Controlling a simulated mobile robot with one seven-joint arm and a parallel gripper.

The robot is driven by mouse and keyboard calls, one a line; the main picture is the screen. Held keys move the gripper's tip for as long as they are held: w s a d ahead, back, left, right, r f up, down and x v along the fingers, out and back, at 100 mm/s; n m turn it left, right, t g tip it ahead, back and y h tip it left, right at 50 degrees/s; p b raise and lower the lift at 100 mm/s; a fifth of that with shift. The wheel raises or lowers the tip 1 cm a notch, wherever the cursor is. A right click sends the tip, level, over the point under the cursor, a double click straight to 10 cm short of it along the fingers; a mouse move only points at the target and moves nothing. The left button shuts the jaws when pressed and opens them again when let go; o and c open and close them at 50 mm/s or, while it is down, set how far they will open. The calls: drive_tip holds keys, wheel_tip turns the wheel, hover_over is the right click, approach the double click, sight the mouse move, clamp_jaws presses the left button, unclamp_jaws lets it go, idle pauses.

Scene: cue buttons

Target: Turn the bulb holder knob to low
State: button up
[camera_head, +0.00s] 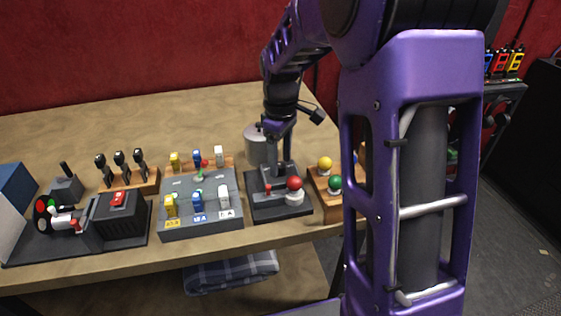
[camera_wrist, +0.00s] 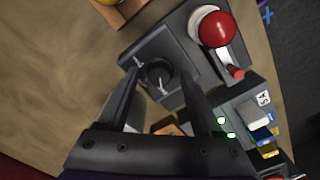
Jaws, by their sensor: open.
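The bulb holder (camera_head: 265,210) is a black base on the table, with a red bulb (camera_head: 295,183) in a white socket at its front right. In the wrist view the red bulb (camera_wrist: 213,27) is at upper right. The black round knob (camera_wrist: 157,72) sits on the base with pale marks around it. My gripper (camera_wrist: 157,80) is open, with one finger on each side of the knob in that view. I cannot tell whether they touch it.
Left of the holder is a grey fuse box (camera_head: 205,218) with coloured fuses. Right of it is a wooden block (camera_head: 322,188) with yellow and green bulbs. A grey cylinder (camera_head: 256,145) stands just behind. The table's back left is clear.

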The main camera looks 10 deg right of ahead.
drive_tip(key=shift+f, duration=0.2)
clamp_jaws()
idle(0.3)
drive_tip(key=shift+r+m, duration=0.1)
drive_tip(key=shift+m, duration=0.2)
drive_tip(key=m+p, duration=0.2)
drive_tip(key=m, duration=0.3)
drive_tip(key=shift+m, duration=0.3)
drive_tip(key=m+p, duration=0.2)
drive_tip(key=m, duration=0.3)
drive_tip(key=shift+m, duration=0.4)
